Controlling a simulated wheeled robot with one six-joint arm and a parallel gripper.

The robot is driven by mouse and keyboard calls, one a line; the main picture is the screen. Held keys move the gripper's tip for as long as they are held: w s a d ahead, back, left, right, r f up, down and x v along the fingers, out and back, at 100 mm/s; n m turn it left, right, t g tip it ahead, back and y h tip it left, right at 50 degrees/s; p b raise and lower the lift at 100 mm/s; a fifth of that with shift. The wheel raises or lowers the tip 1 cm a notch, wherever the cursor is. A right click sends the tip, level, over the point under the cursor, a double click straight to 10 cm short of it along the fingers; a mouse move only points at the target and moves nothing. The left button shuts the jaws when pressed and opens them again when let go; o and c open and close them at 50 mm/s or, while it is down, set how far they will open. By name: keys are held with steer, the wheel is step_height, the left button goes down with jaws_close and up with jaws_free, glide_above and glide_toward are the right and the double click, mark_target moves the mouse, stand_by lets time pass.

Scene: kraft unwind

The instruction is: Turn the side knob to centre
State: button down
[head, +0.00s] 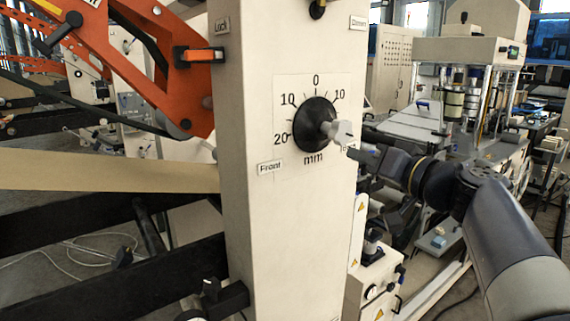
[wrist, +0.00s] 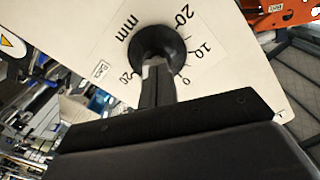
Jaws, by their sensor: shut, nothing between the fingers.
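Contact cannot be told. The knob's pointer setting is not clear.
The cream column (head: 258,225) carries small labels, including Front (head: 270,167). An orange arm (head: 150,65) and a tan web (head: 100,171) lie left of it. A small white cabinet (head: 372,275) stands low at the right, below my arm.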

mark_target(329, 129)
steer(key=shift+b+x, duration=0.3)
steer(key=shift+x, duration=2.5)
steer(key=shift+d+r, duration=0.15)
steer(key=shift+w+d+f+b, duration=0.3)
steer(key=shift+f+b, duration=0.1)
steer(key=shift+b, duration=1.15)
steer(key=shift+w+d+f+b, duration=0.4)
steer(key=shift+d+b, duration=0.2)
steer(key=shift+b, duration=1.05)
steer(key=shift+w+d+b, duration=0.15)
steer(key=shift+d+b, duration=0.05)
steer(key=shift+b, duration=0.15)
steer(key=shift+r, duration=0.15)
